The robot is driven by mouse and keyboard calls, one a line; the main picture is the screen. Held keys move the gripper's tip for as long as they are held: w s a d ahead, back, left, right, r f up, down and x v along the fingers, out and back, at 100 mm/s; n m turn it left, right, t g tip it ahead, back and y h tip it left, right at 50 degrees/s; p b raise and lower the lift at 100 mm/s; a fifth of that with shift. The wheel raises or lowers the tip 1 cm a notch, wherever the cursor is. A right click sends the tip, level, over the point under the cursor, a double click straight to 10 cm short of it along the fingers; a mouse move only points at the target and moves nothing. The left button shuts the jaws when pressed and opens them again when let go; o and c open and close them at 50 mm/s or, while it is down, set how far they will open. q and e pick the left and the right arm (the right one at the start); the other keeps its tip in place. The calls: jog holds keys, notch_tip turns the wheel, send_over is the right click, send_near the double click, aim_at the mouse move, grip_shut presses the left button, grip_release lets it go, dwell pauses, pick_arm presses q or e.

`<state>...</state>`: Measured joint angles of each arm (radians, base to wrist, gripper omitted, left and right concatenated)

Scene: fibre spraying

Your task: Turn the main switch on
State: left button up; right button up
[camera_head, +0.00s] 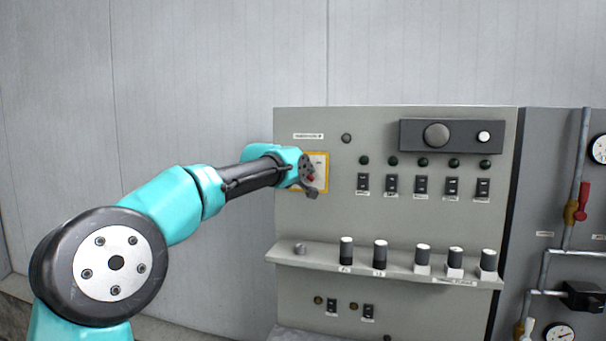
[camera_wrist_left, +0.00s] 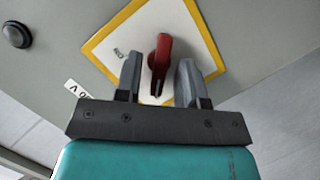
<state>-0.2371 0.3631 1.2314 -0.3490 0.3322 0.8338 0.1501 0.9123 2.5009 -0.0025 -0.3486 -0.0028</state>
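The main switch is a red rotary handle (camera_wrist_left: 160,60) on a white plate with a yellow border (camera_wrist_left: 105,45), set on the grey control panel. In the head view the plate (camera_head: 322,160) is at the panel's upper left, and the red handle (camera_head: 312,178) is partly hidden by my gripper. My left gripper (camera_wrist_left: 160,82) is open, with one finger on each side of the handle's lower end. Gaps show between the fingers and the handle, so it is not clamped. My right gripper is not in view.
The panel (camera_head: 300,225) carries a row of black switches (camera_head: 421,185), indicator lamps and a dark box (camera_head: 409,134). A ledge (camera_head: 320,259) with several knobs juts out below. Pipes with a red valve (camera_head: 576,212) stand at the right. Bare wall is at the left.

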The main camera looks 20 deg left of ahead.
pick_arm(q)
grip_shut()
jog(key=shift+m, duration=0.3)
jog(key=shift+d+m+y, duration=0.15)
jog(key=shift+m+y, duration=1.25)
jog(key=shift+m, duration=0.55)
jog(key=shift+d+m+y, duration=0.2)
jog(key=shift+m+y, duration=1.2)
jog(key=shift+m, duration=0.6)
jog(key=shift+d+m+y, duration=0.15)
jog(key=shift+m+y, duration=1.25)
jog(key=shift+m, duration=0.55)
